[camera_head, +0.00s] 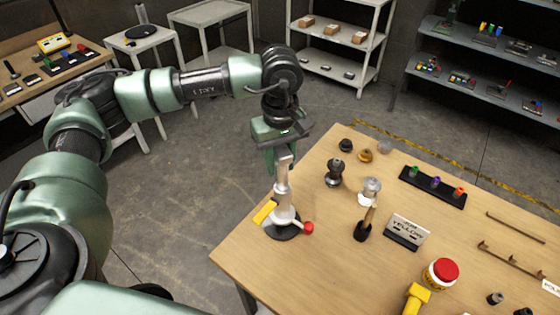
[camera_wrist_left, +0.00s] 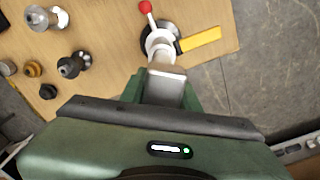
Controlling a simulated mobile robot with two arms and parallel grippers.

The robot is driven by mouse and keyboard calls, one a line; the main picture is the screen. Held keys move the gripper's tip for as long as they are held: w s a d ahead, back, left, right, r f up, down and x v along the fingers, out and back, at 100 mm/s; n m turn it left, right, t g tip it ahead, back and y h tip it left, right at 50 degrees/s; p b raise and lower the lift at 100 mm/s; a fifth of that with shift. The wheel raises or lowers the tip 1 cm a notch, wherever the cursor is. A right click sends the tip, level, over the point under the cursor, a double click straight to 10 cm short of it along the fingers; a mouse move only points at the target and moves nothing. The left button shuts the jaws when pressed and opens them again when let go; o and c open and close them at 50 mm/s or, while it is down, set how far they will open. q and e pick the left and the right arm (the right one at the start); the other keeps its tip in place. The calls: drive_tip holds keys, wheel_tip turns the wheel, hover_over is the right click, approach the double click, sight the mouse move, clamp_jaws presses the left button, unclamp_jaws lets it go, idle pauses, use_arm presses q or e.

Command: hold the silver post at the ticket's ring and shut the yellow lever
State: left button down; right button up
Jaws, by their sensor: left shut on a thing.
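The silver post (camera_head: 283,203) stands upright on a round black base near the table's left corner. A tan band shows around it, just below my gripper, also in the left wrist view (camera_wrist_left: 160,60). The yellow lever (camera_head: 265,212) sticks out to the left of the post's foot; it also shows in the left wrist view (camera_wrist_left: 200,40). A red-knobbed lever (camera_head: 308,227) sticks out on the other side. A ticket (camera_head: 408,230) stands on the table; I can read "YELLOW" on it. My left gripper (camera_head: 283,166) is shut on the post's upper end. My right gripper is out of view.
Dark, brass and silver fittings (camera_head: 334,173) stand behind the post. A brush-like tool (camera_head: 366,221) stands upright to its right. Floor is open left of the table.

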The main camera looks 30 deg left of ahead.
use_arm(q)
drive_tip(key=shift+r+p, duration=1.1)
drive_tip(key=shift+r, duration=1.9)
drive_tip(key=shift+b, duration=0.65)
idle(1.1)
idle(1.1)
